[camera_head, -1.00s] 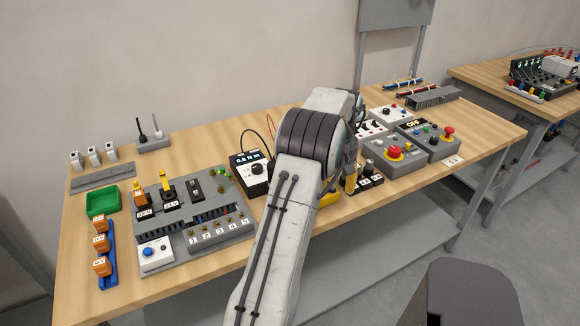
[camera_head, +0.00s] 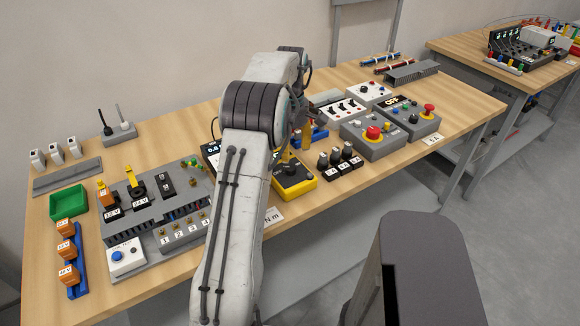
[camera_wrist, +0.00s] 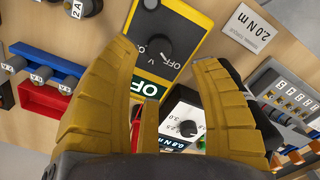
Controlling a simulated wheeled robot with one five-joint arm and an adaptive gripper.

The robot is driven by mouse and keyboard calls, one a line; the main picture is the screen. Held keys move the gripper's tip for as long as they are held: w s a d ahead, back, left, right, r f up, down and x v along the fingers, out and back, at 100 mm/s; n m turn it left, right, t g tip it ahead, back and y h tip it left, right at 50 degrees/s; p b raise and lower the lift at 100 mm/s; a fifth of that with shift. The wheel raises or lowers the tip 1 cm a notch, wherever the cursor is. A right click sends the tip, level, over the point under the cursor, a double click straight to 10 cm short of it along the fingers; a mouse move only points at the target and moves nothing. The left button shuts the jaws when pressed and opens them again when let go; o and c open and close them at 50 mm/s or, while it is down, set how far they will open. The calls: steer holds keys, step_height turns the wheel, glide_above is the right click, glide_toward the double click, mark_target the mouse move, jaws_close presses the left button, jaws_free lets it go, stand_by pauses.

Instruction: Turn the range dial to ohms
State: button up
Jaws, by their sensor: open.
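The yellow multimeter (camera_head: 306,183) lies on the bench just right of my arm in the head view, partly hidden by it. In the wrist view the multimeter (camera_wrist: 185,22) is under my fingertips. Its black range dial (camera_wrist: 159,47) has a light pointer mark that seems to face an OFF label, with a V label beside it. Its display (camera_wrist: 149,88) reads OFF, seen upside down. My gripper (camera_wrist: 163,58) is open, with its yellow fingers apart and the dial showing between the tips. I cannot tell how high the tips are above it.
A white-faced 0.8 N m device (camera_wrist: 184,118) sits close by the multimeter. Several black knobbed blocks (camera_head: 340,160) stand to its right, then grey button boxes (camera_head: 375,137). A 2.0 N m label (camera_wrist: 251,28) lies near the multimeter. A grey terminal rack (camera_head: 150,215) is left of my arm.

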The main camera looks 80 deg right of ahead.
mark_target(290, 167)
steer(key=shift+f+n, duration=0.3)
steer(key=shift+f, duration=3.4)
steer(key=shift+c, duration=0.5)
jaws_close()
